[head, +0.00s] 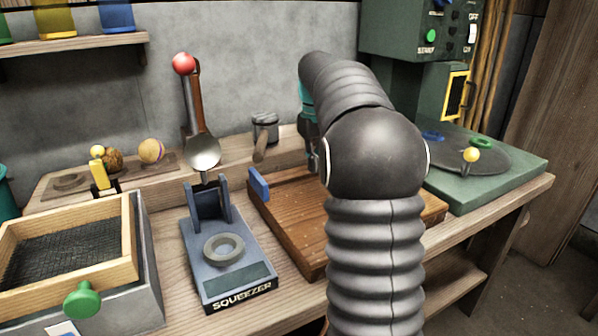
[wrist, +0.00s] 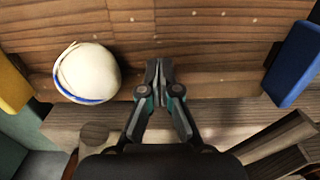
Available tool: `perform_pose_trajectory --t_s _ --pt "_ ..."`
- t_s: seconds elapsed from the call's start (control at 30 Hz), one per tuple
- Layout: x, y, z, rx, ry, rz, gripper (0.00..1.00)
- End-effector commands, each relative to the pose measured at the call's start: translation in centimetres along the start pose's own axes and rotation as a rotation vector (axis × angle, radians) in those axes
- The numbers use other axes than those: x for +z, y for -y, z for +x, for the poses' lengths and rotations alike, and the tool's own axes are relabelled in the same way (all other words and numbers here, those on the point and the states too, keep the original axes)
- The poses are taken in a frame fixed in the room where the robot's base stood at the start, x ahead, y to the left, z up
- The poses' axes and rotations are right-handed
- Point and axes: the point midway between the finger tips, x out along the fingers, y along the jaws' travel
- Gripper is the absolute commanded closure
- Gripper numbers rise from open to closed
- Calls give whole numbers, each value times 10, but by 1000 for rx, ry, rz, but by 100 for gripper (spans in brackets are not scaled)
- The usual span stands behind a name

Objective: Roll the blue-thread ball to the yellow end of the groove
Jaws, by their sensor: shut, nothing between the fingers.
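The blue-thread ball (wrist: 88,70), cream white with a blue band low on its side, rests on the wooden board (wrist: 210,55) in the wrist view. A yellow end block (wrist: 12,80) stands to its left, with a small gap between them. A blue end block (wrist: 294,62) stands far to the right; it also shows in the head view (head: 258,184). My gripper (wrist: 159,66) is shut and empty, to the right of the ball and apart from it, over the board. In the head view my arm hides the ball, the yellow end and my fingertips.
A blue-grey squeezer (head: 228,262) with a spoon-like lever stands left of the board (head: 290,225). A wooden-framed tray (head: 128,240) is further left. Two other balls, brown (head: 113,160) and striped (head: 151,151), sit behind. A green machine (head: 500,180) stands at right.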

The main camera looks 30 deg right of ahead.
Motion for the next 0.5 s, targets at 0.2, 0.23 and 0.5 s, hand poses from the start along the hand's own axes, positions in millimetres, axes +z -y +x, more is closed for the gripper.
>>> perform_pose_trajectory --t_s 0.2,0.23,0.5 --pt "0 0 0 0 0 0 100" --pt "0 0 0 0 0 0 100" --pt "0 -51 1 0 0 6 100"
